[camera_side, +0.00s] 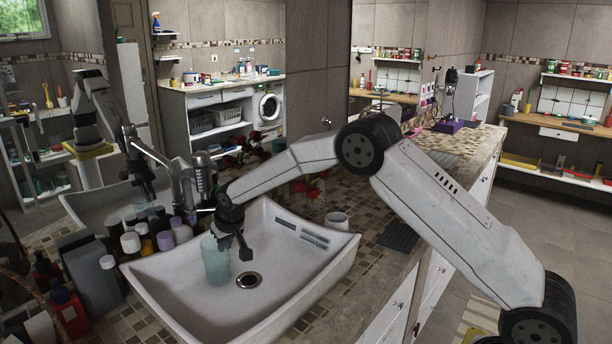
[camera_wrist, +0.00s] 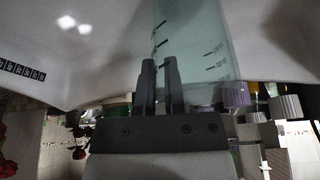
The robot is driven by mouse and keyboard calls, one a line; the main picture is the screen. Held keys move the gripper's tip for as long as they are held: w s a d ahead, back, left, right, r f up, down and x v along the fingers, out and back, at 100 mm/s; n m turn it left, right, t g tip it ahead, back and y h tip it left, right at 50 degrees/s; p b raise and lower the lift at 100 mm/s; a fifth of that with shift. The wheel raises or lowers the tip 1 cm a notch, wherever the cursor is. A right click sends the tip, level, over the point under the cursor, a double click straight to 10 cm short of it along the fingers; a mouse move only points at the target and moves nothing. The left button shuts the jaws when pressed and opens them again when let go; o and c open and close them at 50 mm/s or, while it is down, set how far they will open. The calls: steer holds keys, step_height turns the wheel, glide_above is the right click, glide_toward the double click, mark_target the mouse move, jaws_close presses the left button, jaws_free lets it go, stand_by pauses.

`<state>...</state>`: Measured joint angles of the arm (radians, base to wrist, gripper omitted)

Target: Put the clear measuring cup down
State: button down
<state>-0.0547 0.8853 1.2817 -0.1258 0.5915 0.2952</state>
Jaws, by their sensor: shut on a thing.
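The clear measuring cup (camera_side: 216,260) is pale green and see-through, and stands upright inside the white sink basin (camera_side: 310,270), left of the drain (camera_side: 249,280). My gripper (camera_side: 232,244) reaches down at the cup's upper right side and is shut on it. In the wrist view the cup (camera_wrist: 205,38) shows dark measuring marks, and my gripper's fingers (camera_wrist: 160,68) are close together at its wall. I cannot tell whether the cup's base touches the basin floor.
Several bottles (camera_side: 132,243) with coloured caps crowd the counter left of the basin. The faucet (camera_side: 203,178) rises behind it. A small white cup (camera_side: 337,220) stands on the tiled counter at the right. The basin's right half is clear.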

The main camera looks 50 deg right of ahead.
steer(key=shift+f, duration=0.2)
steer(key=c, duration=0.7)
jaws_free()
steer(key=shift+f, duration=0.1)
steer(key=shift+v, duration=6.2)
steer(key=shift+n+g+y, duration=0.3)
steer(key=shift+n+g, duration=0.6)
steer(key=s+d+f, duration=0.1)
steer(key=s+f, duration=0.1)
steer(key=s, duration=0.8)
steer(key=s+d+f, duration=0.1)
steer(key=s+f, duration=0.2)
steer(key=s, duration=0.7)
steer(key=s+f, duration=0.3)
steer(key=s, duration=0.7)
steer(key=shift+s+d+f, duration=0.1)
steer(key=shift+s+d, duration=0.05)
steer(key=shift+d, duration=0.25)
